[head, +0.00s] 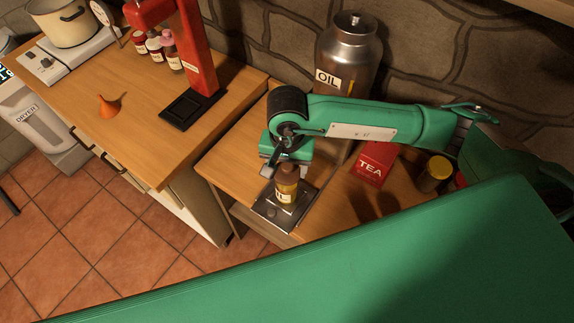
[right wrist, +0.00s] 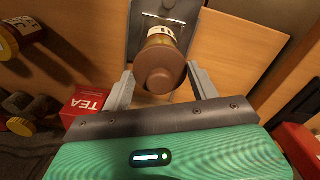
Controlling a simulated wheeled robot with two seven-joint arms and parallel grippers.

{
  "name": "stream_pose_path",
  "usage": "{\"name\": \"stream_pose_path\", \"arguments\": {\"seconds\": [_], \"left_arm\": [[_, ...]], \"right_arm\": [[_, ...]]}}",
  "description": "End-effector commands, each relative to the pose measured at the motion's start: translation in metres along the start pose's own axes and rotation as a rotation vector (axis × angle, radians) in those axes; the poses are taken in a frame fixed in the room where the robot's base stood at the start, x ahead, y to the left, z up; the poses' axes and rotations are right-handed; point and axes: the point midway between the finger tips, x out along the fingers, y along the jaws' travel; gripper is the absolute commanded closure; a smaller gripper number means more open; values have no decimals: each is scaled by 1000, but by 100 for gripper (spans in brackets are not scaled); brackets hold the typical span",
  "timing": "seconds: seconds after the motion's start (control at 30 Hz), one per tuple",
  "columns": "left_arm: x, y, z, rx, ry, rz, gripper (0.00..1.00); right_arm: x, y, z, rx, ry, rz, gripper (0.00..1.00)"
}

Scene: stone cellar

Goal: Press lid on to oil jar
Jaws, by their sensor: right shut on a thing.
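A small amber jar (head: 287,192) with a white label stands upright on a dark plate (head: 266,212) on the low wooden counter. A brown lid (head: 289,171) sits at the top of the jar. In the right wrist view the round brown lid (right wrist: 160,76) lies between my fingers, with the jar (right wrist: 162,36) behind it. The label is only partly readable. I cannot tell how tightly the lid sits. My right gripper (right wrist: 160,80) is shut on the lid; its fingers are partly hidden in the head view. My left gripper is not in view.
A large metal jar labelled OIL (head: 348,50) stands against the stone wall. A red TEA box (head: 374,163) and a yellow-topped jar (head: 435,175) stand to the right.

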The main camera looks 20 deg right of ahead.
Motion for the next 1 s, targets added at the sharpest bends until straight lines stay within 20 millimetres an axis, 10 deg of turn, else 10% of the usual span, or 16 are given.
{"name": "stream_pose_path", "arguments": {"seconds": [1.0], "left_arm": [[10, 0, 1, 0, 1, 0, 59]], "right_arm": [[2, 0, 0, 0, 1, 0, 61]]}}
